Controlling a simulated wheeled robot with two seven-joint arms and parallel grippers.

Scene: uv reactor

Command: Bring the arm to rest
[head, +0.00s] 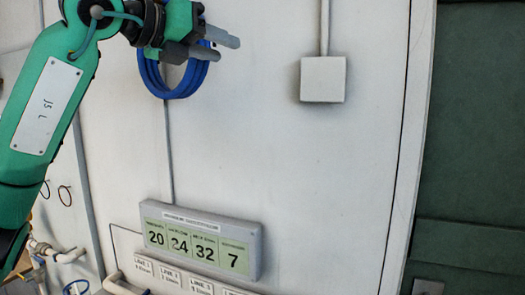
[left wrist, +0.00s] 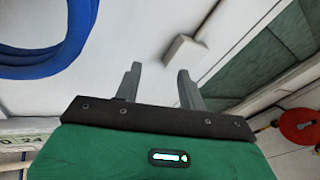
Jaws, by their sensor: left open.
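My left arm (head: 45,110) is green and reaches up along the left side of the head view. My left gripper (head: 222,44) is near the top, in front of a coiled blue hose on the white wall. In the left wrist view the two grey fingers of the gripper (left wrist: 158,88) stand apart with nothing between them. My right gripper is in neither view.
The blue hose (head: 178,92) hangs on the wall; it also shows in the left wrist view (left wrist: 78,30). A grey box (head: 322,80) with a conduit is to its right. A display panel (head: 200,240) and pipes (head: 120,284) are below. A red reel (left wrist: 298,124) shows at right.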

